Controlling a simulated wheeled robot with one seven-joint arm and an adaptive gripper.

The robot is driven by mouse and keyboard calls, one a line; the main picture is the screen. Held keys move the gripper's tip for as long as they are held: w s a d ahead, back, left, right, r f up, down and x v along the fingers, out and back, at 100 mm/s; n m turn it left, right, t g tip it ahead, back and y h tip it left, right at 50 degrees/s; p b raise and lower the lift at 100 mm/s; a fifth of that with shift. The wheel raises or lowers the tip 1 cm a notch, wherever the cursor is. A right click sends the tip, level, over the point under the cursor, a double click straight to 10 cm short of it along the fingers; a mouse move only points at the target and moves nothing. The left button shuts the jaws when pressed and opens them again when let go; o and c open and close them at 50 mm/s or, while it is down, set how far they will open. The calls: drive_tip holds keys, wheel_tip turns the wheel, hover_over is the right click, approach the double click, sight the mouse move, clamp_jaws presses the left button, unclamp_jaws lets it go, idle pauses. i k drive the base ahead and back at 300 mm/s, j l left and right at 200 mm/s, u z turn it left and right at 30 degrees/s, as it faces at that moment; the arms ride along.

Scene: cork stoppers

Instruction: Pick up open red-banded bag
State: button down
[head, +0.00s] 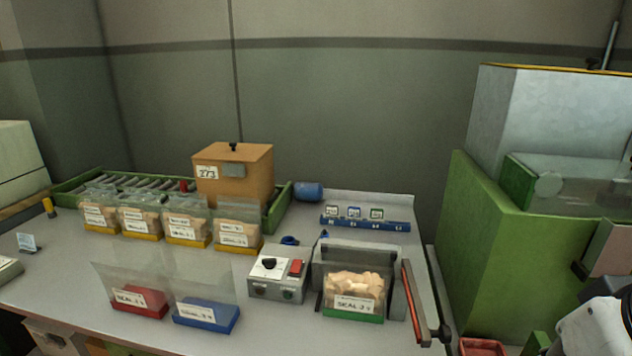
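The red-banded bag (143,311) stands at the front left of the grey bench. It has a red base band, a white label and a clear upper part that looks empty and spreads wide at the top. A similar clear bag with a blue band (208,326) stands close beside it on the right. A white part of my arm shows at the lower right corner, far from the red-banded bag. My gripper's fingertips are not visible, so I cannot see whether it is open or shut.
Several yellow-banded bags of corks (184,228) stand behind, before a wooden box (236,176). Right of the blue-banded bag are a control box (276,281), a green-banded bag of corks (353,302) and a red-handled lever (411,300). Bare bench (60,285) lies left of the red-banded bag.

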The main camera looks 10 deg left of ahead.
sight(130, 282)
drive_tip(key=u, duration=1.45)
drive_tip(key=i+j, duration=0.25)
drive_tip(key=i, duration=0.2)
drive_tip(key=i+j, duration=0.2)
drive_tip(key=i, duration=0.3)
drive_tip(key=i+j, duration=0.25)
drive_tip(key=i, duration=0.2)
